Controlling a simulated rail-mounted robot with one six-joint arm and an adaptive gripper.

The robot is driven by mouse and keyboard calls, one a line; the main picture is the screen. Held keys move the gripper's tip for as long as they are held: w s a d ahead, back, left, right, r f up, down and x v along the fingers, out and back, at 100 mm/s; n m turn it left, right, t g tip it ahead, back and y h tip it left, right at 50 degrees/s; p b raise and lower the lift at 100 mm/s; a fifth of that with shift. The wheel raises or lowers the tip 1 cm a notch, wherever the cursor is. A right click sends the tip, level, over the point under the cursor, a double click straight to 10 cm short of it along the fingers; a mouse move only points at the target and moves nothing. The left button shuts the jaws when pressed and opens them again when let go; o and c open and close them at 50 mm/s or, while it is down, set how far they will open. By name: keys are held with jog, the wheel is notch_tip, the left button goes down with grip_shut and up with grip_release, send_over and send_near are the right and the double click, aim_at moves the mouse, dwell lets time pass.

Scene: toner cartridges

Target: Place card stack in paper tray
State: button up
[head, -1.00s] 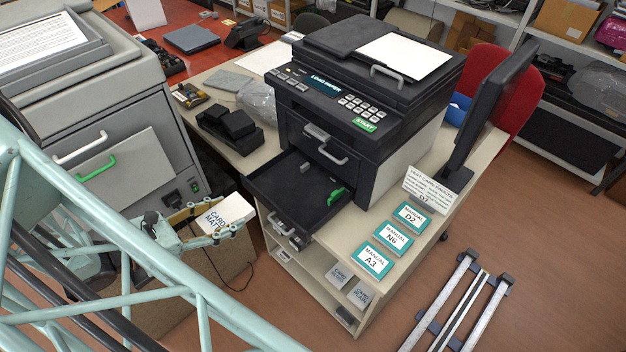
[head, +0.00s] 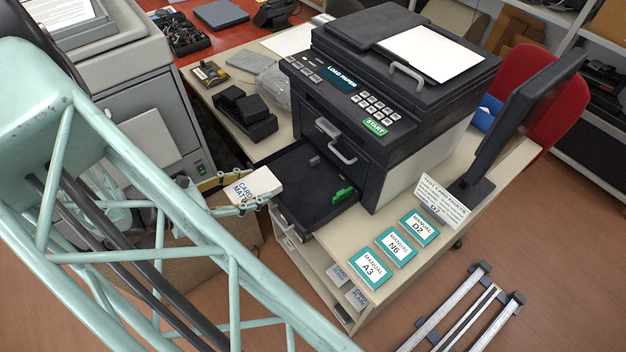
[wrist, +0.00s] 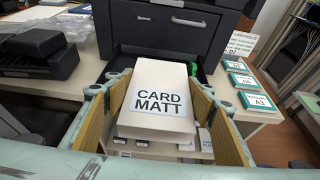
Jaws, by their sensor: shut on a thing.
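The card stack (head: 262,187) is a white block labelled "CARD MATT". My gripper (head: 243,199) is shut on it, and in the wrist view the stack (wrist: 157,100) sits between my two fingers (wrist: 155,105). The printer's paper tray (head: 312,196) is black, pulled open and bears a green guide (head: 343,194). In the head view the stack is at the tray's left front edge, overlapping its corner; I cannot tell its height above it. In the wrist view the stack hides most of the tray.
The black printer (head: 385,85) stands behind the tray. A black device (head: 245,113) is to the left. More card packs (head: 355,298) lie on a shelf below.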

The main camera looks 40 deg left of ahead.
send_over(310, 183)
notch_tip(310, 183, down, 6)
jog(key=shift+s+r, duration=0.1)
jog(key=shift+f, duration=0.45)
dwell(0.9)
jog(key=shift+f+b, duration=0.4)
jog(key=shift+f, duration=1.6)
jog(key=shift+w+f, duration=0.2)
jog(key=shift+f, duration=0.2)
jog(key=shift+f, duration=0.15)
jog(key=o, duration=1.1)
jog(key=shift+c, duration=0.2)
